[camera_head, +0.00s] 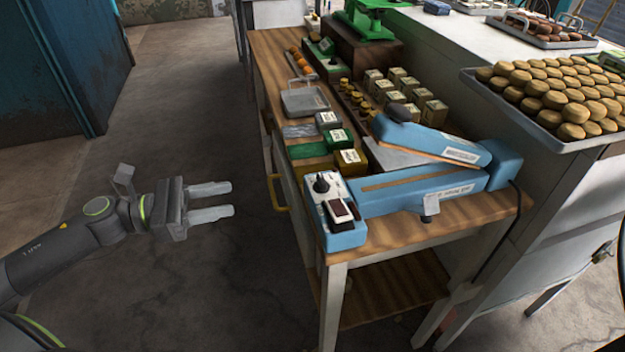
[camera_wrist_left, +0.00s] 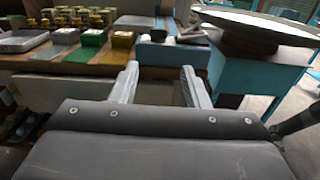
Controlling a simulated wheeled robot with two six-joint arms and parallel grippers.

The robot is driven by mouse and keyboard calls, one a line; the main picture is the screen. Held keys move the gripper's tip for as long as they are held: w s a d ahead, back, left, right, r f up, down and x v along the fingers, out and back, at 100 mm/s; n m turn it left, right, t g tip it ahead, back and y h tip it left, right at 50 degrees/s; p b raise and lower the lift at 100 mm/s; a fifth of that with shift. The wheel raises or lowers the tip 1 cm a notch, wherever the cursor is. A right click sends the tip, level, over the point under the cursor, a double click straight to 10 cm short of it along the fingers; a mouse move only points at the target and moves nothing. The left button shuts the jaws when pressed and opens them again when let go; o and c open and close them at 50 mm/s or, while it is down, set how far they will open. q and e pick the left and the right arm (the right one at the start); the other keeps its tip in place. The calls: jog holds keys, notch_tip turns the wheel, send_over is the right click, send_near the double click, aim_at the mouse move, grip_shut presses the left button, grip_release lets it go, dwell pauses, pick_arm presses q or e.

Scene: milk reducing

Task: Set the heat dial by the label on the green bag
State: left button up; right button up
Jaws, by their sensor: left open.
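The blue heat sealer (camera_head: 425,192) stands at the near end of the wooden table. Its black heat dial (camera_head: 321,185) is on the white panel at its left end; the dial's setting is too small to read. The green bag (camera_head: 308,150) lies flat left of the sealer's far side, with a green block (camera_head: 339,139) bearing a white label at its right end; the print is unreadable. Green also shows in the left wrist view (camera_wrist_left: 91,40). My left gripper (camera_head: 232,199) is open and empty, left of the table and apart from the dial. My right gripper is not in view.
A grey bag (camera_head: 300,131) and a yellow bag (camera_head: 313,166) flank the green one. A red-brown switch (camera_head: 341,211) sits near the dial. A metal tray (camera_head: 305,100) and several small boxes stand farther back. The floor between my left gripper and the table is clear.

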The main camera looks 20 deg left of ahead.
pick_arm(q)
jog(key=x, duration=0.2)
jog(key=p, duration=0.3)
send_near(318, 180)
jog(key=x, duration=0.6)
jog(key=shift+d+r, duration=0.2)
jog(key=shift+d, duration=0.15)
jog(key=shift+p+x, duration=0.3)
jog(key=shift+x, duration=0.55)
jog(key=shift+f, duration=0.1)
